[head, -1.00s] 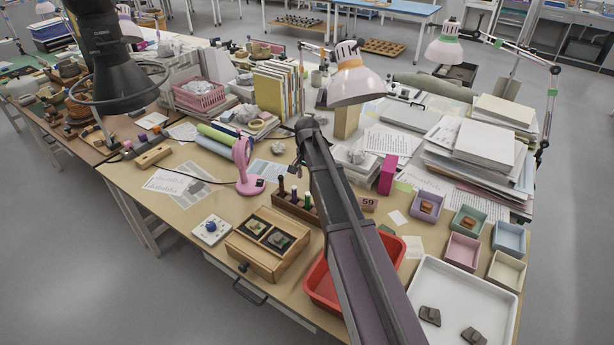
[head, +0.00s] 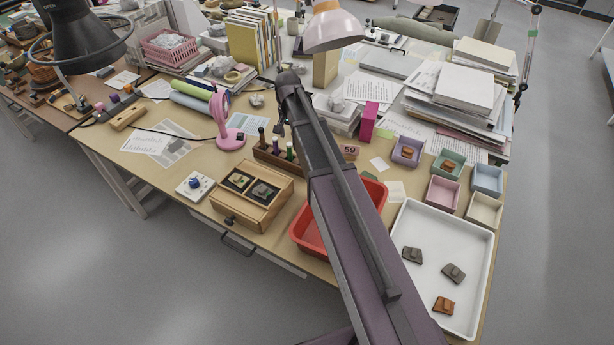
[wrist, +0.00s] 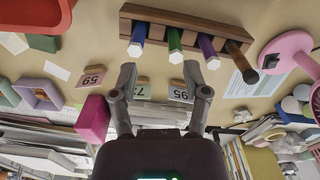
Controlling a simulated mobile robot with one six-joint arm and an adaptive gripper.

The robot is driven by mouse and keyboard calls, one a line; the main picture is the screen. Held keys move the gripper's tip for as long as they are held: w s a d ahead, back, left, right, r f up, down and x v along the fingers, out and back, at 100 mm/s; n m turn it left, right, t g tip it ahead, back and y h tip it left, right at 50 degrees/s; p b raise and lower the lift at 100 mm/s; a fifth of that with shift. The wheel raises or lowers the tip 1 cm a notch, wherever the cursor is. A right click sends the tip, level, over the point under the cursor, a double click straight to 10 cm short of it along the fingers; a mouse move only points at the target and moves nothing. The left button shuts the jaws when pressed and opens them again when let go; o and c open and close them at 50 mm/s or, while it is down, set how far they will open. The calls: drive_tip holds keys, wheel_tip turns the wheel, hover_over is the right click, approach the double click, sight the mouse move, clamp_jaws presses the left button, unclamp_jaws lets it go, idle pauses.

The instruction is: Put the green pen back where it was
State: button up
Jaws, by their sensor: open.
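In the wrist view the green pen (wrist: 175,47) stands in a brown wooden rack (wrist: 186,18), between a blue pen (wrist: 137,42) and a purple pen (wrist: 208,52). A brown, dark-tipped pen (wrist: 242,65) stands at the rack's right end. In the head view the green pen (head: 289,149) shows in the rack (head: 270,158), partly behind my arm. My gripper (wrist: 160,75) is open, with nothing between its fingers. In the wrist view its fingertips lie just below the pens, and I see no contact with the green pen.
Numbered cards, including a 59 card (head: 350,151), lie by the rack. A white tray (head: 440,225) holds sherds at right.

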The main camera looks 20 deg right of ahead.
drive_tip(key=s+n, duration=0.6)
drive_tip(key=s, duration=1.6)
drive_tip(key=shift+d, duration=0.1)
